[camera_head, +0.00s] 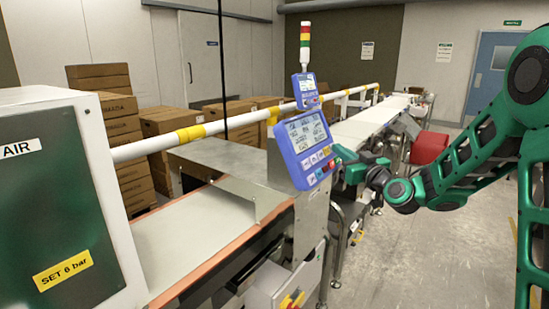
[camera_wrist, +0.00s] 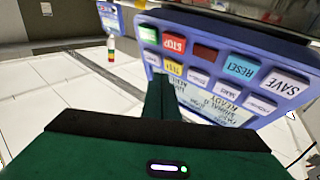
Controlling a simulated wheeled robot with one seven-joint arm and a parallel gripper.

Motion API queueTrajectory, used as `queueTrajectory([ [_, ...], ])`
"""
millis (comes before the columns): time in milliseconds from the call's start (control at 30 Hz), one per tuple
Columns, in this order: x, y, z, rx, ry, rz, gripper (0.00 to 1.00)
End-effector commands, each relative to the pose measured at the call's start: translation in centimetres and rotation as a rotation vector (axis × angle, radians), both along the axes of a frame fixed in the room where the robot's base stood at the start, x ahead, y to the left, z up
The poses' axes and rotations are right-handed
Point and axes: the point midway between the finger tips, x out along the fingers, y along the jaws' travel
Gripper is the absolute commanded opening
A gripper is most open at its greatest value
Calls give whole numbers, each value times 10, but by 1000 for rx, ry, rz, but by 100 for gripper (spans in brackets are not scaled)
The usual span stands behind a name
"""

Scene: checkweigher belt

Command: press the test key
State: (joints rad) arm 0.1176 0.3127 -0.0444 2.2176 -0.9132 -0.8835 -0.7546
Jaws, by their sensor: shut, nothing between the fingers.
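The blue control panel (camera_head: 286,152) stands over the belt, facing right, with a lit screen and a block of keys. In the wrist view the panel (camera_wrist: 212,37) is upside down. The yellow TEST key (camera_wrist: 173,67) sits between white keys, beside the red STOP key (camera_wrist: 174,44). My gripper (camera_head: 340,154) is at the panel's right side. In the wrist view my gripper (camera_wrist: 160,78) is shut and empty, its fingertips just short of the TEST key in the picture. Whether they touch the panel cannot be told.
Other keys crowd around: green START (camera_wrist: 148,35), a dark red key (camera_wrist: 205,53), RESET (camera_wrist: 240,67) and SAVE (camera_wrist: 285,82). A smaller blue display (camera_head: 306,90) and a signal tower (camera_head: 305,45) stand behind. A yellow-white rail (camera_head: 160,148) runs along the belt. Floor (camera_head: 400,260) is clear at front right.

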Motion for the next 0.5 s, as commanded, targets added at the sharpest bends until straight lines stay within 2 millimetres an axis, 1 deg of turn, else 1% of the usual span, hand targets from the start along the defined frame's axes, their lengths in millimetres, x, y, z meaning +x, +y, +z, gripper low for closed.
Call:
queueTrajectory([
  [233, -1, -1, 1, -1, 0, 0, 0],
  [500, -11, -17, 11, 0, -1, -2, 0],
])
